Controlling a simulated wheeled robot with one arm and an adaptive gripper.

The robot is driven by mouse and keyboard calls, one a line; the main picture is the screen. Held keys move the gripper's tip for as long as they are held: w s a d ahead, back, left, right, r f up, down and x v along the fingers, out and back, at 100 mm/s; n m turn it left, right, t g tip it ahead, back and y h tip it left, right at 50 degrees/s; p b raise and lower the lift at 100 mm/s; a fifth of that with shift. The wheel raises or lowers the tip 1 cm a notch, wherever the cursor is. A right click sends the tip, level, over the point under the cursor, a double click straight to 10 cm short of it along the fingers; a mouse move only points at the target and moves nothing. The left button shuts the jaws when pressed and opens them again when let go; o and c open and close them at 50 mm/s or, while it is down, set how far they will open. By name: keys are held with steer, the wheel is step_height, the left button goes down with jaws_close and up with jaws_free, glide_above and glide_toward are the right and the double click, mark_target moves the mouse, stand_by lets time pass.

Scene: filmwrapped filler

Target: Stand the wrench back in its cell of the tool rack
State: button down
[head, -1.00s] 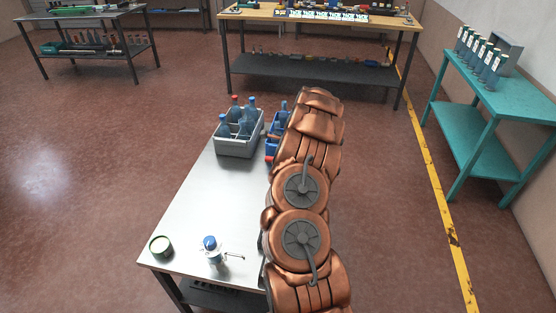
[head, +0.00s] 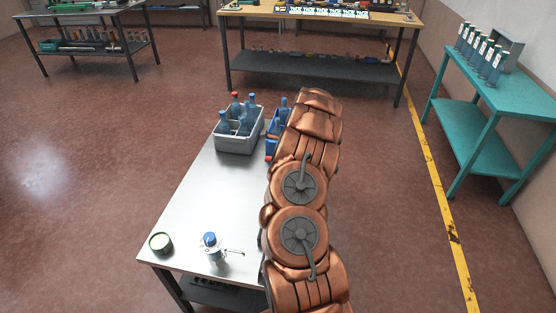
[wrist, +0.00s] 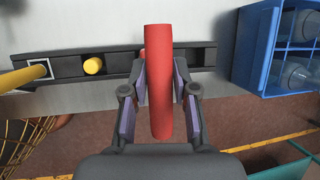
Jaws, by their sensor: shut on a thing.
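My gripper (wrist: 159,88) is shut on a long red handle (wrist: 158,45), which I take to be the wrench. Only the handle shows; its lower end and the wrench's head cannot be made out. The dark tool rack (wrist: 222,58) runs across the wrist view behind the handle. It has a row of cells, one outlined in white, with a yellow handle (wrist: 22,76) reaching over it. Another yellow handle (wrist: 93,66) stands in the rack to the right. The red handle overlaps the rack in the picture; whether it is in a cell I cannot tell. In the head view my arm hides gripper and rack.
A blue crate with bottles (wrist: 268,78) stands right of the rack. In the head view a grey bottle crate (head: 238,145), a blue-capped bottle (head: 211,245) and a round tin (head: 160,244) stand on the metal table (head: 195,205). The table's middle is clear.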

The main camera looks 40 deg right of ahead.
steer(key=shift+f+b, duration=0.3)
steer(key=shift+f, duration=0.65)
steer(key=c, duration=0.8)
jaws_free()
steer(key=v, duration=1.2)
steer(key=shift+w, duration=0.1)
